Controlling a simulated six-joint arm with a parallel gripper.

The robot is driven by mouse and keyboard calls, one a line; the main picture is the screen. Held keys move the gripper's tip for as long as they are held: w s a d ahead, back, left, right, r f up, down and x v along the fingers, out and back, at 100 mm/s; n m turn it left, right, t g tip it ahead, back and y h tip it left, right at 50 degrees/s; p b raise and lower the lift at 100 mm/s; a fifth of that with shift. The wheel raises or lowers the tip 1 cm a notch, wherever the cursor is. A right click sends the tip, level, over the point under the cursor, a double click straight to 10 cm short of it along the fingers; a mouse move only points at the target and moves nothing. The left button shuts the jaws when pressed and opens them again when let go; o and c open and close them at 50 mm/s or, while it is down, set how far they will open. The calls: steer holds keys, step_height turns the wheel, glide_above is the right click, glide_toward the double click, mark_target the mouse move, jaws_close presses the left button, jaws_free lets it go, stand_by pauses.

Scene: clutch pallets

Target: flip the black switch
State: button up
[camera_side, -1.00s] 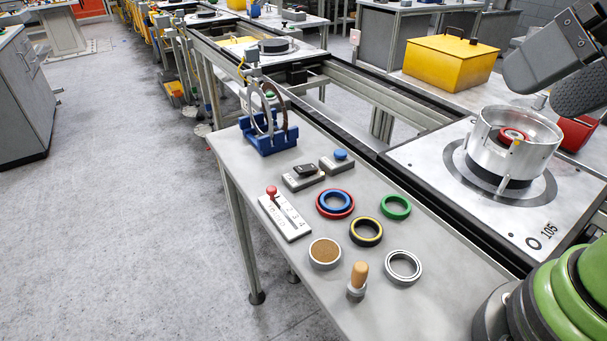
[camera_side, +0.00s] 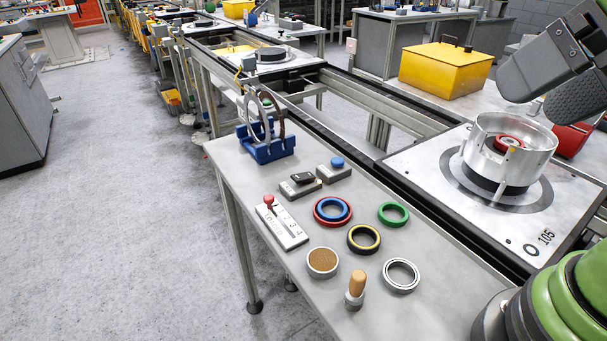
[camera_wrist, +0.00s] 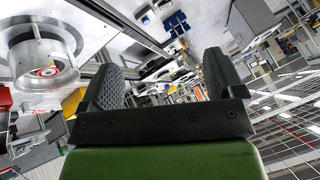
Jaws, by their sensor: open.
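The black switch (camera_side: 302,178) is a small dark rocker on a low grey base on the grey table. It sits between the blue rack and the red-knobbed lever plate, left of the blue button. My gripper (camera_side: 530,97) is at the upper right of the side view, high above the pallet and far from the switch. Its two dark, ribbed fingers are apart with nothing seen between them. In the wrist view my gripper (camera_wrist: 162,78) also shows open and empty. I cannot pick out the switch clearly there.
A blue button (camera_side: 336,163) and a lever plate (camera_side: 284,224) flank the switch. A blue rack (camera_side: 266,149) with upright rings stands behind. A metal cylinder (camera_side: 529,160) stands on the pallet; a yellow box (camera_side: 445,70) is behind.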

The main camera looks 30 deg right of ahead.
steer(key=shift+w, duration=0.1)
steer(key=c, duration=0.5)
steer(key=shift+w+r, duration=0.2)
steer(key=shift+w, duration=0.15)
steer(key=c, duration=0.4)
steer(key=w, duration=0.1)
steer(key=w+r, duration=0.1)
steer(key=w, duration=0.1)
steer(key=c, duration=0.7)
steer(key=shift+n+g, duration=0.5)
steer(key=w, duration=0.5)
steer(key=shift+a+r, duration=0.1)
steer(key=shift+r, duration=0.3)
jaws_close()
steer(key=w+a+f+n+g, duration=0.1)
steer(key=w+f, duration=0.7)
steer(key=w, duration=0.2)
steer(key=w+a+f+n+g+h, duration=0.1)
steer(key=w+a+f+n+g, duration=0.1)
steer(key=w+f, duration=0.5)
steer(key=shift+w+f, duration=0.4)
steer(key=shift+w, duration=1.85)
